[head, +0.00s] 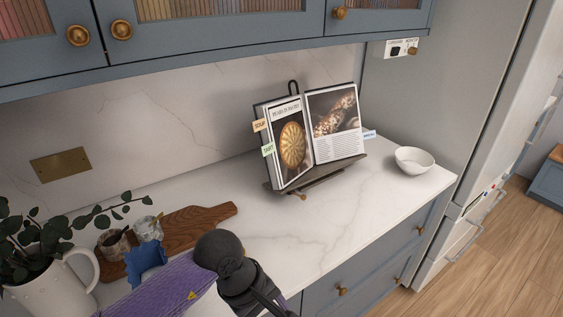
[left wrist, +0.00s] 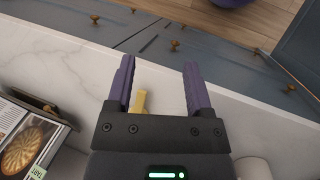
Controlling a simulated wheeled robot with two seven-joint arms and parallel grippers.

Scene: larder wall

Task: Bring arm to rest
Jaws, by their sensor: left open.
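My left arm (head: 165,286) comes into the head view from the lower left, with a purple link and a dark grey joint low over the counter. Its fingers do not show there. In the left wrist view my left gripper (left wrist: 160,90) has its two purple fingers apart, over the counter's front edge. A small yellow piece (left wrist: 140,102) shows between the fingers, nearer the left one; I cannot tell what it is or whether it touches. My right gripper is not in view.
An open cookbook on a stand (head: 334,129) and a white bowl (head: 414,160) are on the counter (head: 330,220). A wooden board (head: 190,226), small pots and a white jug with leaves (head: 55,285) stand left, close to my arm. The counter's middle is clear. Cabinets (head: 220,40) hang above.

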